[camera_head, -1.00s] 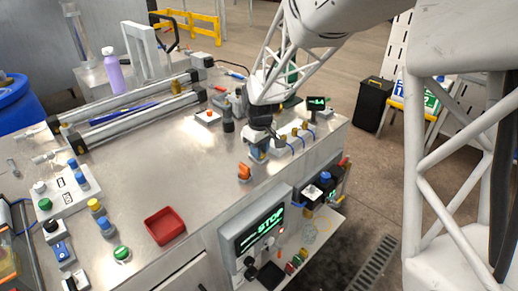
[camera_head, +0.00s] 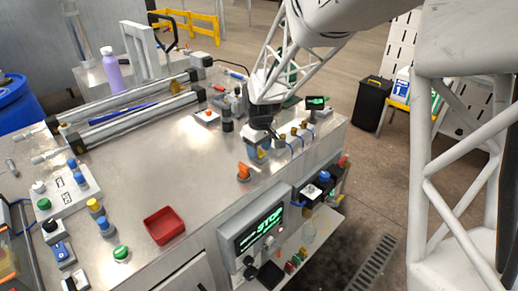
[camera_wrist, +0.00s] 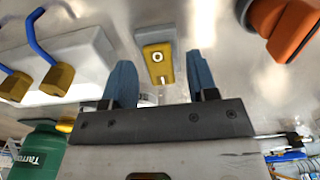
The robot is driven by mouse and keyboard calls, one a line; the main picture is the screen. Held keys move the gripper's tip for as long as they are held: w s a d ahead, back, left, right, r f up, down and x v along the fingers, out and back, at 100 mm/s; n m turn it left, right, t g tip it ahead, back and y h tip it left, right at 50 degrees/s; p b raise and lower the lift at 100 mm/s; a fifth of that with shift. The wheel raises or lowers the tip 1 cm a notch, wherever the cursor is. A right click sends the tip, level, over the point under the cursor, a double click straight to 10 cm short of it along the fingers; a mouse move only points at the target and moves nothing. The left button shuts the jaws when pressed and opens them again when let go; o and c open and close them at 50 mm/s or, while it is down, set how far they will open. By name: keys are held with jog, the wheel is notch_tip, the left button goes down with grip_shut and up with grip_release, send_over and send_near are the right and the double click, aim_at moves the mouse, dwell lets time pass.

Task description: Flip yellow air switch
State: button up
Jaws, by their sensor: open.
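The gripper is open and holds nothing. In the head view my gripper (camera_head: 260,150) points down over the table near its right edge, and it hides most of the switch. Whether the fingertips touch the table cannot be told.
An orange knob (camera_head: 244,171) stands close beside the gripper; it also shows in the wrist view (camera_wrist: 296,30). On the other side is a pale block with brass fittings (camera_wrist: 58,78) and blue tubes. A red tray (camera_head: 164,225) lies at the front, with clear tabletop behind it.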

aim_at(261, 154)
jog(key=shift+s+d+r, duration=0.1)
jog(key=shift+r, duration=3.65)
jog(key=shift+s+d+r, duration=0.25)
jog(key=shift+s, duration=0.05)
jog(key=s+d+r+m+t, duration=0.1)
jog(key=s+d+r+m, duration=0.1)
jog(key=s+d+r, duration=0.5)
jog(key=s+d+m, duration=0.3)
jog(key=s+d, duration=0.2)
jog(key=s, duration=0.5)
jog(key=s+d+m, duration=0.2)
jog(key=s+d, duration=0.1)
jog(key=s, duration=0.5)
jog(key=s+d+f+m+t, duration=0.1)
jog(key=s+d+m, duration=0.1)
jog(key=s, duration=0.7)
jog(key=shift+s+d, duration=0.3)
jog(key=shift+d, duration=0.1)
